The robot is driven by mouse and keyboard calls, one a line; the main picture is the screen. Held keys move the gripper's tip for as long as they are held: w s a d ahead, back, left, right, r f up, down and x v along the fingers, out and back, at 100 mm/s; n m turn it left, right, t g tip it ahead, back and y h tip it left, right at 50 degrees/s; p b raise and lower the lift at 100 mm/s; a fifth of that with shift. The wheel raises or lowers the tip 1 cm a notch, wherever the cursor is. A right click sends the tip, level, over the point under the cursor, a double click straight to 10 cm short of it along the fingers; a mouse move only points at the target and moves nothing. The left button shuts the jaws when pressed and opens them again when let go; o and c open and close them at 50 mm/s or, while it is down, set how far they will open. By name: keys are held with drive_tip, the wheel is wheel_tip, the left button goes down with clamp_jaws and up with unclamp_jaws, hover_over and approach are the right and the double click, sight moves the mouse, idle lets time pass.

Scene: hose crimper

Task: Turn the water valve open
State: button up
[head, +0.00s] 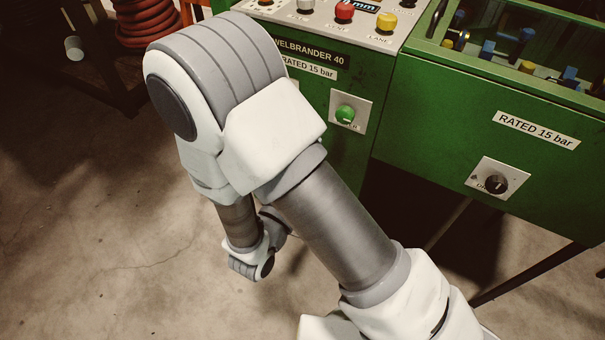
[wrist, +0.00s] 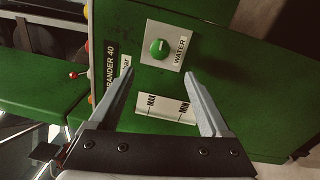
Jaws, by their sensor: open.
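The water valve is a round green knob (wrist: 159,48) with a short pale mark, on a light square plate labelled WATER (wrist: 178,57). In the head view the green knob (head: 345,113) is on the front of the green machine, just right of my arm. My gripper (wrist: 160,72) is open and empty in the wrist view. Its two fingers point towards the panel, with the knob beyond their tips and roughly centred between them. They appear apart from the knob. The gripper fingers are hidden behind my arm in the head view.
A white MAX/MIN plate (wrist: 165,107) shows between the fingers. A black knob (head: 497,184) is on the green bench at right. Coloured buttons, including a red one (head: 344,11), top the machine. A dark red coil (head: 147,14) stands at back left. Floor at left is clear.

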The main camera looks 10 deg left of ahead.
drive_tip(key=v, duration=0.5)
drive_tip(key=shift+s, duration=0.15)
drive_tip(key=d+r+m+g+h, duration=0.4)
drive_tip(key=d+g, duration=0.1)
drive_tip(key=d, duration=0.3)
drive_tip(key=d+r+m+g+h, duration=0.3)
drive_tip(key=d+r+m+g, duration=0.15)
drive_tip(key=d, duration=0.25)
drive_tip(key=s+d+r+m+g+y, duration=0.2)
drive_tip(key=s+d+m+g+y, duration=0.3)
drive_tip(key=s+d+g+y, duration=0.25)
wheel_tip(320, 180, up, 32)
drive_tip(key=a+m+t+y+p, duration=0.2)
drive_tip(key=t+y+p, duration=0.3)
drive_tip(key=p, duration=1.9)
drive_tip(key=shift+y+p, duration=0.35)
drive_tip(key=shift+y, duration=0.1)
